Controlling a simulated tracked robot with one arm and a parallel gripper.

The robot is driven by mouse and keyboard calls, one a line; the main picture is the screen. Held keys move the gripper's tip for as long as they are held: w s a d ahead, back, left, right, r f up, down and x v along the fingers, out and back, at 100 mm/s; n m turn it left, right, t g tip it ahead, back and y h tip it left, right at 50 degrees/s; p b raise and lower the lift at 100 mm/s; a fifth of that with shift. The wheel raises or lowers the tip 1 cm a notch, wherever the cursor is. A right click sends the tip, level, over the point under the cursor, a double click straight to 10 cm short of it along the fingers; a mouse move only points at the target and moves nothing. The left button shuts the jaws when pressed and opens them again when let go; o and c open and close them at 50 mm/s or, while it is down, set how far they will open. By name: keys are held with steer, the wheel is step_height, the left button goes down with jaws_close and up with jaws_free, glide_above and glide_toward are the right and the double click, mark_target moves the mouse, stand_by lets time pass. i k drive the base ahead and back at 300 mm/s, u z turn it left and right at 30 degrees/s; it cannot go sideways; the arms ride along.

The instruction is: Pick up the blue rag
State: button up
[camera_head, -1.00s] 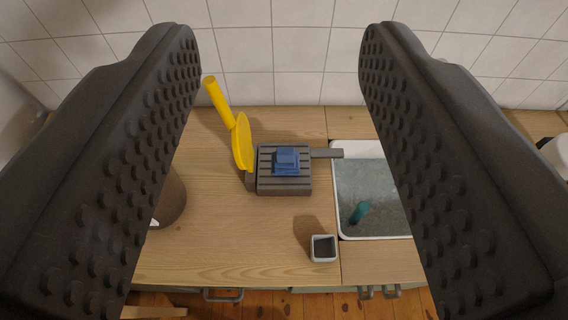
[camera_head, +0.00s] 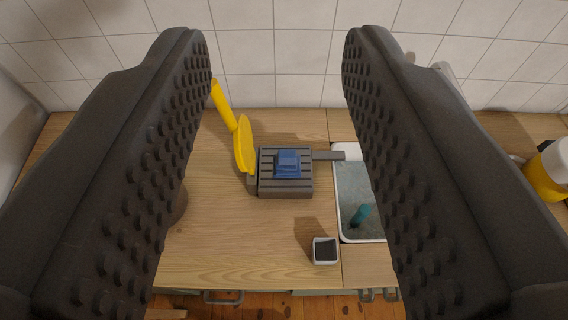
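The blue rag (camera_head: 288,163) lies folded on top of a dark grey slatted rack (camera_head: 285,188) on the wooden counter, near the middle of the view. My gripper (camera_head: 277,40) is open, with one dark studded finger on each side of the picture. Nothing is between the fingers up close. The rag shows in the gap between them, farther off and below, and the fingers do not touch it.
A yellow paddle-like tool (camera_head: 242,140) leans at the rack's left side. A grey bar (camera_head: 329,155) sticks out right towards a sink (camera_head: 350,190) holding a teal item. A small white cup (camera_head: 325,250) stands in front. A tiled wall (camera_head: 300,60) is behind.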

mark_target(286, 163)
steer(key=u, duration=2.3)
steer(key=k, duration=1.4)
steer(key=z, duration=1.25)
steer(key=i, duration=1.05)
steer(key=u, duration=0.05)
